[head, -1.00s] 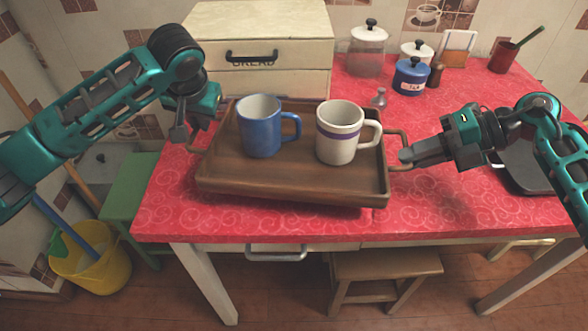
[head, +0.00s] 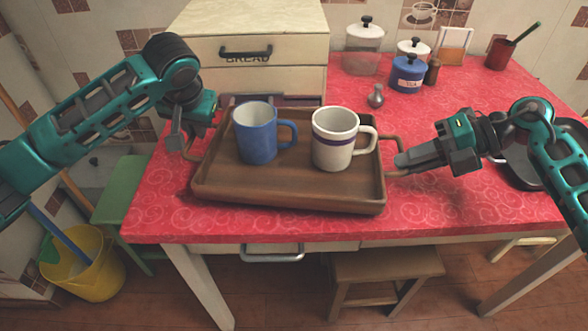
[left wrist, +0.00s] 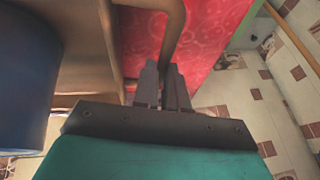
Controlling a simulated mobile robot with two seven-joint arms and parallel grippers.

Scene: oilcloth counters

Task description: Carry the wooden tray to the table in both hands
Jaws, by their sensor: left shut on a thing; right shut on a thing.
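The brown wooden tray (head: 285,196) is over the red-topped table, slightly tilted in the picture, its right front corner lower. Whether its underside touches the cloth I cannot tell. A blue mug (head: 256,140) and a white mug with a purple band (head: 333,150) stand upright on it. My left gripper (head: 188,150) is shut on the tray's left handle; the left wrist view shows its fingers (left wrist: 163,85) at the curved handle (left wrist: 172,35). My right gripper (head: 400,162) is shut on the right handle. The contact under the fingers is partly hidden.
The red table (head: 450,215) has clear cloth right of the tray. A bread box (head: 250,50) stands behind it. Jars (head: 407,75), a small shaker (head: 376,97) and a red cup (head: 500,55) are at the back. A green stool (head: 120,190) and yellow bucket (head: 88,270) stand left.

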